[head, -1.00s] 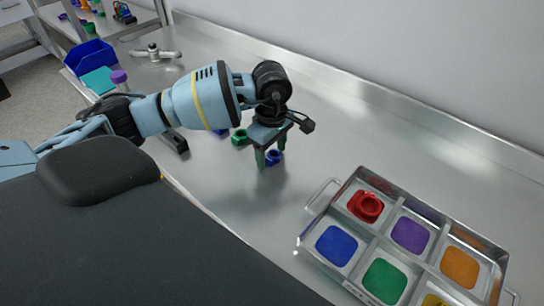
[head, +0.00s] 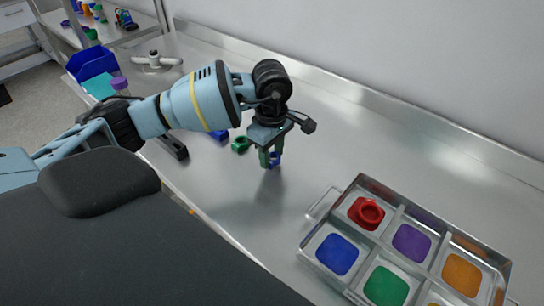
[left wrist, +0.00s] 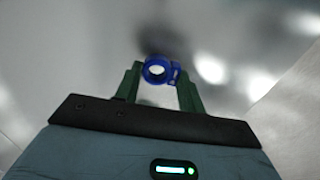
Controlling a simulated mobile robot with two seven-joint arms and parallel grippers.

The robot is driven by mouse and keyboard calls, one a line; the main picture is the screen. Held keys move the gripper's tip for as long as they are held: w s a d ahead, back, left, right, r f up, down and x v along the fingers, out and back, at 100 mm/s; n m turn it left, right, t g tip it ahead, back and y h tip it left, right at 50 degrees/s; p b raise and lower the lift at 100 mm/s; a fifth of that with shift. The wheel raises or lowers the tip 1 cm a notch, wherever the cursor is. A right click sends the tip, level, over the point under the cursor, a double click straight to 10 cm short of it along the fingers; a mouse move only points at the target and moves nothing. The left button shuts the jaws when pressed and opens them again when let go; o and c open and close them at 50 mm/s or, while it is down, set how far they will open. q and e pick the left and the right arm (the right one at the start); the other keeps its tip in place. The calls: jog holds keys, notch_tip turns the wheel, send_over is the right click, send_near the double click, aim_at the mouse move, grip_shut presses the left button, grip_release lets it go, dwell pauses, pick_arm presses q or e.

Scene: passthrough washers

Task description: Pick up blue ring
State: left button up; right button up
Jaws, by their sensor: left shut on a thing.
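The blue ring (head: 274,159) is between the green fingers of my left gripper (head: 270,161) over the metal counter. In the left wrist view the ring (left wrist: 157,70) sits between the fingertips (left wrist: 158,74), with its round hole facing the camera. My left gripper is shut on it. Whether the ring touches the counter is hard to tell. My right gripper is not in view.
A metal tray (head: 333,197) with coloured compartments stands at the lower right; a red part (head: 367,213) lies in its upper-left compartment. A green ring (head: 240,144) and a blue part (head: 219,135) lie left of the gripper. A blue bin (head: 92,62) stands at the far left.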

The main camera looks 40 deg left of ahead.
pick_arm(q)
jog(key=shift+r, duration=0.8)
jog(key=s+d, duration=0.1)
jog(key=s, duration=0.3)
jog(key=s+r, duration=0.1)
jog(key=s, duration=0.4)
jog(key=s+d+b, duration=0.1)
jog(key=s, duration=0.4)
jog(key=shift+s+d+r, duration=0.1)
jog(key=shift+d+r, duration=0.15)
jog(key=shift+d, duration=0.1)
jog(key=shift+s+d, duration=0.15)
jog(key=shift+s, duration=0.5)
jog(key=shift+s+r, duration=0.1)
jog(key=shift+s, duration=0.05)
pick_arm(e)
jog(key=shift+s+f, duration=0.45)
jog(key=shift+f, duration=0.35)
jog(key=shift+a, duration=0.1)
